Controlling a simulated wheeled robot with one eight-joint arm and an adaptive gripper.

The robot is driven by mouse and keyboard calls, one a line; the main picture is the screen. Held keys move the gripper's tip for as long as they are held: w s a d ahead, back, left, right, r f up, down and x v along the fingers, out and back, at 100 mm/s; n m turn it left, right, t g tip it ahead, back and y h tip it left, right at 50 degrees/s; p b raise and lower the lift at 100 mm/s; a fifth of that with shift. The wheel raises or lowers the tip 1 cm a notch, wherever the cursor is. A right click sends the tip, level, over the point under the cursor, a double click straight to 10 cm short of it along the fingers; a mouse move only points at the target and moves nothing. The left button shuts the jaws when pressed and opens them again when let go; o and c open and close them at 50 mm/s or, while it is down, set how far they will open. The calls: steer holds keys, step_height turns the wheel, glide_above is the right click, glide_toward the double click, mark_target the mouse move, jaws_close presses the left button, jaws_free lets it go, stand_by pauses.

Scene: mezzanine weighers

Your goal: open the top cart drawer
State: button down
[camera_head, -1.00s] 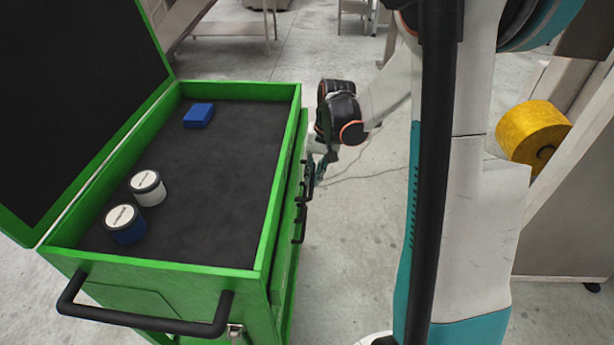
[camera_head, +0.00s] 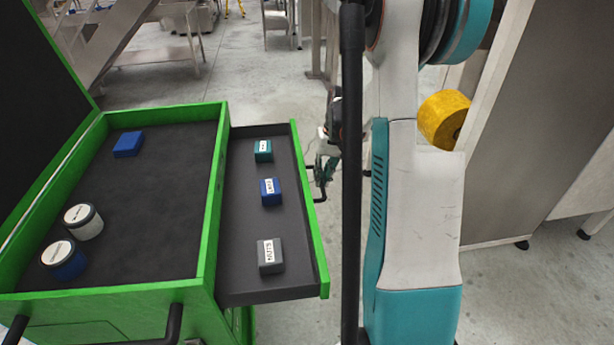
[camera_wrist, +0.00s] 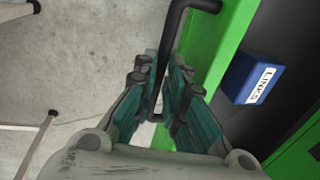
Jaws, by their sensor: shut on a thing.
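The green tool cart (camera_head: 211,195) stands at the left with its lid raised. Its top drawer (camera_head: 240,230) is pulled out to the right, showing a dark lined inside. The black drawer handle (camera_head: 321,184) is on the drawer's green front; it also shows in the wrist view (camera_wrist: 172,32). My gripper (camera_head: 325,165) is at the handle, partly hidden behind my arm. In the wrist view my gripper (camera_wrist: 165,95) has its fingers closed around the handle bar. The drawer holds a teal box (camera_head: 263,151), a blue box (camera_head: 270,192) and a grey box (camera_head: 270,257).
The cart's top tray holds a blue block (camera_head: 128,144), a white-lidded pale jar (camera_head: 84,222) and a blue jar (camera_head: 64,260). A yellow roll (camera_head: 443,119) is at the right by a grey cabinet (camera_head: 525,120). Open floor lies behind the drawer.

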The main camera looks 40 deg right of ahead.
steer(key=shift+s+d, duration=0.3)
steer(key=shift+d, duration=0.2)
steer(key=c, duration=1.7)
jaws_free()
steer(key=shift+o, duration=0.2)
step_height(320, 180, up, 12)
steer(key=s+d, duration=0.1)
steer(key=d, duration=0.1)
steer(key=shift+s, duration=0.15)
steer(key=shift+a+f, duration=0.1)
steer(key=shift+a, duration=0.05)
